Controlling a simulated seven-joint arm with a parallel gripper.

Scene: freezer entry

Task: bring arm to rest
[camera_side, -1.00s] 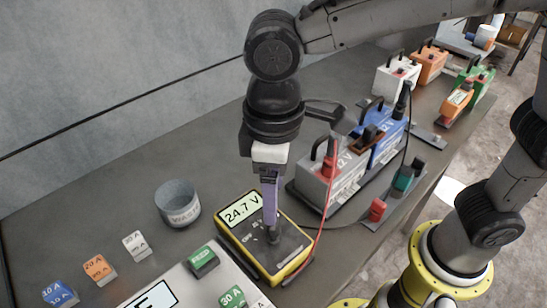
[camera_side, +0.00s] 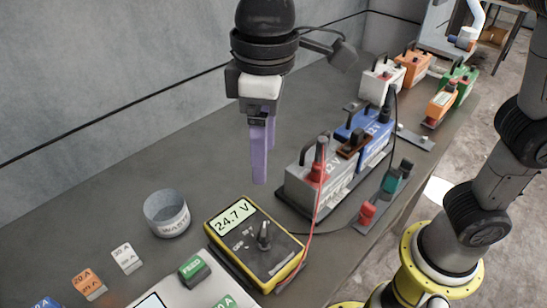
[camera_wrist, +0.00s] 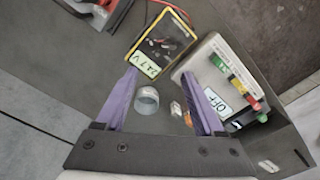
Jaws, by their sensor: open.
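My gripper (camera_side: 262,160) hangs above the bench, fingers pointing down, empty. It is up and to the left of the grey battery, clear of everything below.
A grey cup marked WASTE (camera_side: 167,215) stands left of the multimeter. The grey battery (camera_side: 305,185) and the blue battery (camera_side: 368,142) stand to its right, with a red lead (camera_side: 319,205). Small labelled blocks (camera_side: 88,285) lie front left. The air around my gripper is clear.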

